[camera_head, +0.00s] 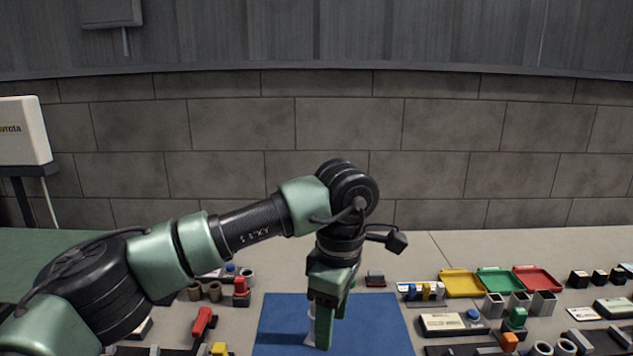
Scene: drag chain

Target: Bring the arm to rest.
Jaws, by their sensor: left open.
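My left arm (255,222) comes in from the left, green and black. It reaches across and bends down at the wrist. My left gripper (325,322) points down over the blue mat (375,325). Its near finger shows plainly and the other is mostly hidden behind it. The jaws are open. A small pale thing (311,328) shows beside and behind the near finger; I cannot tell what it is or whether the finger touches it. My right gripper is not in view.
Yellow (461,283), green (499,281) and red (537,279) trays stand right of the mat, with several small blocks and parts in front. A red-handled tool (203,322) lies left of the mat. A brick wall (450,150) stands behind the table.

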